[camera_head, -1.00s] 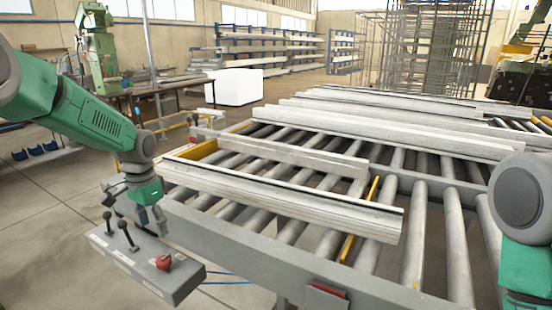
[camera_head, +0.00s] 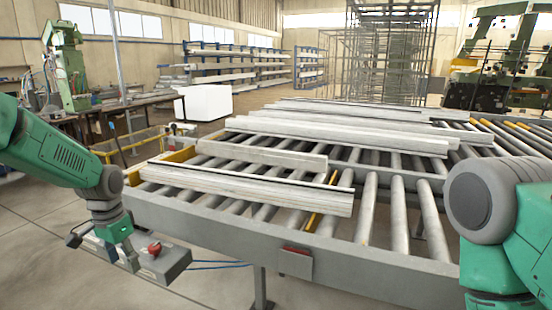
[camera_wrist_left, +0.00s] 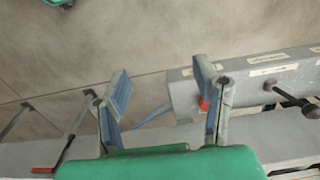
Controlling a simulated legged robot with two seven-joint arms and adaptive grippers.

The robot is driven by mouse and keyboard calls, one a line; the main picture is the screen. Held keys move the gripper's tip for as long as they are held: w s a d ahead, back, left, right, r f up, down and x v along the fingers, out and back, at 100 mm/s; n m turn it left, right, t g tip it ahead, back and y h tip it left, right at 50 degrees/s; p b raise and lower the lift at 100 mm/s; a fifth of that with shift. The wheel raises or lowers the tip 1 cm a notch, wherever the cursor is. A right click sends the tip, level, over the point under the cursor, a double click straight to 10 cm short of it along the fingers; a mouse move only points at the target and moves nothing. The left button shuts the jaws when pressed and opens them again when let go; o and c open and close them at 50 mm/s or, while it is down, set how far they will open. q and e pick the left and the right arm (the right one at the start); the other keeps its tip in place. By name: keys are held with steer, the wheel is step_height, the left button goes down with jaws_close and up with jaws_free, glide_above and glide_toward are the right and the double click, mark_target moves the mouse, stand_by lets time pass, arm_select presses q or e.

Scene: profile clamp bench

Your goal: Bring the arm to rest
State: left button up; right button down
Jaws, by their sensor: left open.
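My left gripper (camera_head: 112,250) hangs at the lower left in the head view, in front of the grey control box (camera_head: 172,268), and covers part of it. In the left wrist view its two blue-padded fingers (camera_wrist_left: 163,98) stand wide apart with nothing held between them. The box also shows there (camera_wrist_left: 245,88), with labels and a black-knobbed lever (camera_wrist_left: 296,103). Its red knob (camera_head: 154,248) is partly hidden by a finger in the wrist view. Whether the gripper touches the box cannot be told. My right arm shows at the right edge; its gripper is out of view.
A roller table (camera_head: 340,258) fills the middle, with long metal profiles (camera_head: 250,190) lying across its rollers. Yellow bars (camera_head: 312,215) lie among the rollers. A green machine (camera_head: 66,65) and a white block (camera_head: 203,102) stand behind. Open floor (camera_head: 60,270) lies at the left.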

arm_select(q)
steer(key=s+d+f+n+b, duration=0.1)
steer(key=s+d+f+b, duration=0.25)
steer(key=s+f, duration=0.75)
steer(key=s+d+f+n+b, duration=0.15)
steer(key=s+d+f, duration=0.4)
steer(key=f, duration=0.85)
steer(key=s+f+b, duration=0.2)
steer(key=s+f, duration=0.1)
steer(key=s, duration=0.7)
steer(key=s+f+n+b, duration=0.1)
steer(key=s+f+b, duration=0.2)
steer(key=s, duration=0.8)
steer(key=shift+s+a, duration=0.2)
steer(key=shift+a, duration=0.2)
arm_select(e)
step_height(320, 180, down, 11)
steer(key=shift+w+r, duration=0.2)
steer(key=shift+w, duration=0.05)
arm_select(q)
steer(key=shift+n, duration=0.25)
